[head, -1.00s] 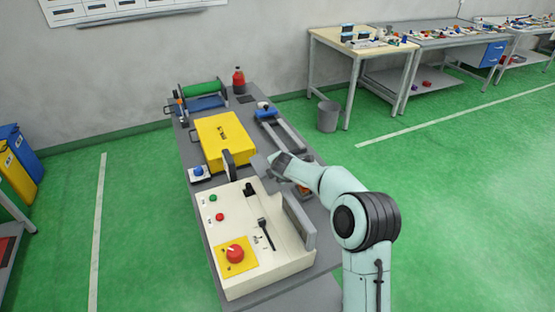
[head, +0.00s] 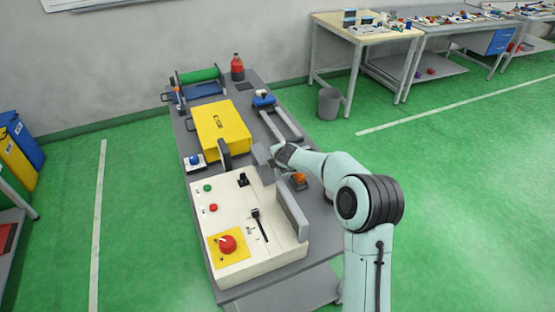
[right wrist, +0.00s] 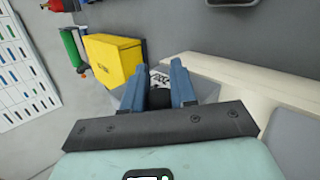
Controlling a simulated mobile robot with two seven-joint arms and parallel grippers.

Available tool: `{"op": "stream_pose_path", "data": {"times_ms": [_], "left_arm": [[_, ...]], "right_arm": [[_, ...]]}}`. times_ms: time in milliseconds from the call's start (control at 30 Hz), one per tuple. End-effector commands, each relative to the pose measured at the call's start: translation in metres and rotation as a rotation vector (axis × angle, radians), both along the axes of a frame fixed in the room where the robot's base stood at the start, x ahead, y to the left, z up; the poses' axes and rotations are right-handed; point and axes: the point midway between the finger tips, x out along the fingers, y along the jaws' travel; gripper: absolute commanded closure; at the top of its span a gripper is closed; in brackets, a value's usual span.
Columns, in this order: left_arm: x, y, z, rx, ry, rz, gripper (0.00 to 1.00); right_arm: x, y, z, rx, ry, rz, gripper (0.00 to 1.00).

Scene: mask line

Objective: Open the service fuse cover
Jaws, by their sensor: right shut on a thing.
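The cream control box (head: 230,225) stands at the near end of the bench in the head view. A small grey plate (head: 263,163), probably the fuse cover, stands tilted at its back right corner, beside my right gripper (head: 277,152). In the right wrist view my right gripper (right wrist: 160,92) has its two blue fingers closed around a dark part, probably the cover's handle. A white label with dark print shows just beyond the fingertips, and pale grey surface lies around them. The fingers hide most of the gripped part. My left gripper is in neither view.
A grey upright panel (head: 291,212) stands along the box's right side. A dark upright plate (head: 225,155) stands between the box and the yellow case (head: 222,130). An orange part (head: 299,180) sits below my right wrist. Red knob (head: 228,244) and black lever (head: 259,224) are on the box top.

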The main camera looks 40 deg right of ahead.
Motion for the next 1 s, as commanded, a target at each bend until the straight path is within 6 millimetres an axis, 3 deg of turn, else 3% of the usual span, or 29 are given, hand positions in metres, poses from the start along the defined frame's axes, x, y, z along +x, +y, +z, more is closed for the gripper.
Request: {"op": "stream_pose_path", "data": {"times_ms": [33,100,467,1000], "left_arm": [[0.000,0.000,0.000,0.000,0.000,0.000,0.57],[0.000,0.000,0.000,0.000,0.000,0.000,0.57],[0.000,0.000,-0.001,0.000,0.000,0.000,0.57],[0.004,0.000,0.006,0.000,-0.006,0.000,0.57]], "right_arm": [[-0.003,-0.002,-0.005,0.000,0.012,-0.006,0.67],[-0.003,-0.002,-0.005,0.000,0.012,-0.006,0.50],[-0.004,0.001,0.002,0.001,0.005,-0.002,0.50],[-0.072,0.035,0.076,-0.001,0.005,-0.003,0.50]]}}
